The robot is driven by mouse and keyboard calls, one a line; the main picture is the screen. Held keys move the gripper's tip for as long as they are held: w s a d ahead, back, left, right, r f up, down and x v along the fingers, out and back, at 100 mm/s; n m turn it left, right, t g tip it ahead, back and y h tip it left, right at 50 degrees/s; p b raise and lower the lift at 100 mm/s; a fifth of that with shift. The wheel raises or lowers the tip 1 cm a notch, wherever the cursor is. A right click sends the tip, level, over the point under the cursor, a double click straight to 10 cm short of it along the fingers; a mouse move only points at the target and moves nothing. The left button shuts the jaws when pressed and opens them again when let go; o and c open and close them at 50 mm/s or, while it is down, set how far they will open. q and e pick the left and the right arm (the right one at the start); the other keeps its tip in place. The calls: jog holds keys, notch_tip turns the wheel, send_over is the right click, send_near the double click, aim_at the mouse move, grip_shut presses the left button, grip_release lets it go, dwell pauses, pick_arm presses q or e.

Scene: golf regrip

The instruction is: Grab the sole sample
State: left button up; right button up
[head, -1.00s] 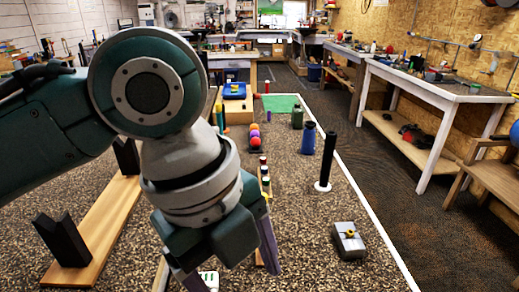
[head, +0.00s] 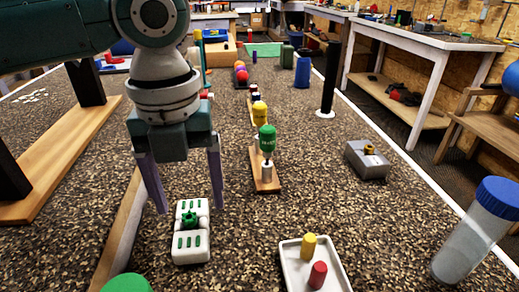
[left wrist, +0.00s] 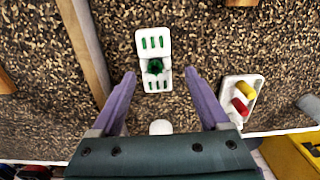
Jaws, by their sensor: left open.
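The sole sample, taken to be the white slab with green slots and a green knob in its middle (head: 191,250), lies flat on the speckled surface in the head view. It also shows in the left wrist view (left wrist: 153,42), just beyond the fingertips. My left gripper (head: 190,208) is open and empty, pointing down over the far end of the slab. In the left wrist view its two purple fingers (left wrist: 159,74) are spread wider than the slab, and I see no contact. My right gripper is not in view.
A white tray (head: 290,250) with a yellow and a red piece stands to the right. A wooden strip (head: 122,240) runs on the left. A grey box (head: 366,165), a blue-lidded bottle (head: 465,245) and a row of colored bottles on a wooden base (head: 265,183) stand nearby.

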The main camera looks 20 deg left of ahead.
aim_at(193, 216)
pick_arm(q)
notch_tip(193, 216, down, 5)
jog(key=shift+r+b, duration=0.1)
jog(key=shift+b, duration=0.2)
jog(key=shift+c, duration=0.2)
jog(key=shift+r, duration=0.1)
grip_shut()
